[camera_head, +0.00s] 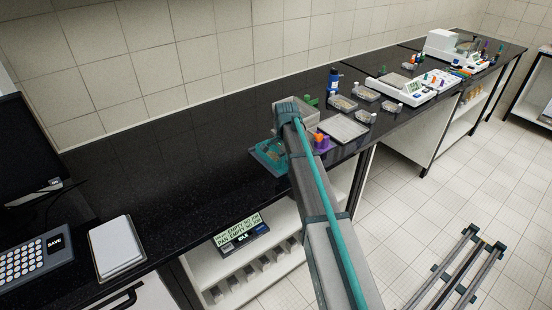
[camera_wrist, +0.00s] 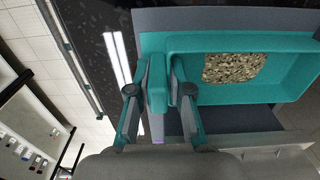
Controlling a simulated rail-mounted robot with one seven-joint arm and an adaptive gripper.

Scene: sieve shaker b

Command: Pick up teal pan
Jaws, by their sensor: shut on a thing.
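The teal pan (camera_wrist: 285,92) is an open rectangular tray with a patch of speckled grains (camera_wrist: 234,68) inside. In the wrist view it fills the upper right. My gripper (camera_wrist: 158,72) is shut on the teal tab at the pan's left side, one finger on each side of it. In the head view the pan (camera_head: 262,158) shows at the left of my arm, over the dark counter; my arm hides part of it and the fingers. I cannot tell whether the pan is lifted or resting on the grey surface beneath it.
The black counter (camera_head: 170,150) is clear left of the pan. A grey tray (camera_head: 343,128), small pans of grains (camera_head: 343,103), a blue bottle (camera_head: 334,78) and purple and orange items (camera_head: 321,141) stand right of my arm. A display (camera_head: 240,235) hangs at the counter front.

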